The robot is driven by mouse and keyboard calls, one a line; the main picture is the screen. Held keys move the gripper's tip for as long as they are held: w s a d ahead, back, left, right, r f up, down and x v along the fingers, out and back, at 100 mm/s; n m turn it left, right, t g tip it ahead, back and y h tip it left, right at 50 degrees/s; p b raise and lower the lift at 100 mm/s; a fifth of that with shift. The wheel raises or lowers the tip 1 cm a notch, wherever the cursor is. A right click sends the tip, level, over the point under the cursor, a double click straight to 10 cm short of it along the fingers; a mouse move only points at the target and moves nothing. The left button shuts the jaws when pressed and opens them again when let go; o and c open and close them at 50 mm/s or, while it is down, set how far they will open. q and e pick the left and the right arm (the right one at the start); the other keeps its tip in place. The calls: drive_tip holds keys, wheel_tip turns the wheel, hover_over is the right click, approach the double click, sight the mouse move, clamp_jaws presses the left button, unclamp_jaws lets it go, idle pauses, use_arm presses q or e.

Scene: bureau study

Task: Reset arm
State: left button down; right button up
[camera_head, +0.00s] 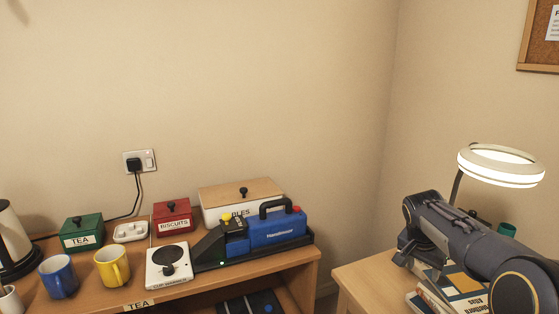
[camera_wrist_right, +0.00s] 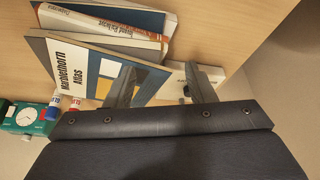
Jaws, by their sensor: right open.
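My right arm comes in from the right in the head view. Its gripper (camera_head: 422,262) is over the right desk, close to the pile of books (camera_head: 466,284). In the right wrist view the two fingers of the gripper (camera_wrist_right: 160,66) stand apart with nothing between them. Behind them show the books, the top one being the Marblethorn Atlas (camera_wrist_right: 72,68). I cannot tell whether the fingers touch the books. My left gripper is not in view.
The right desk (camera_head: 350,276) also carries a lit ring lamp (camera_head: 500,166) near my arm. The left counter holds a green TEA box (camera_head: 82,233), a red BISCUITS box (camera_head: 174,214), a blue mug (camera_head: 59,277), a yellow mug (camera_head: 112,267) and a blue device (camera_head: 277,229).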

drive_tip(key=s+a+r+n+t+y+p, duration=0.1)
drive_tip(key=s+a+r+n+y+p, duration=0.15)
drive_tip(key=s, duration=0.45)
drive_tip(key=s+a+r+n+y+p, duration=0.1)
drive_tip(key=s+a+r+p, duration=0.1)
drive_tip(key=s+r, duration=0.35)
drive_tip(key=s+a+r+n+t+y+p, duration=0.1)
drive_tip(key=s+a+r+y+p, duration=0.1)
drive_tip(key=s, duration=0.6)
drive_tip(key=s+a+n+y+p, duration=0.1)
drive_tip(key=s+a+n+p, duration=0.1)
drive_tip(key=s+a, duration=0.2)
drive_tip(key=s+a+f+n+t+p, duration=0.1)
drive_tip(key=s+a, duration=0.3)
drive_tip(key=s, duration=0.5)
drive_tip(key=shift+s+a+n+y+p, duration=0.15)
drive_tip(key=shift+s+n+y+p, duration=0.2)
drive_tip(key=shift+n+p, duration=0.25)
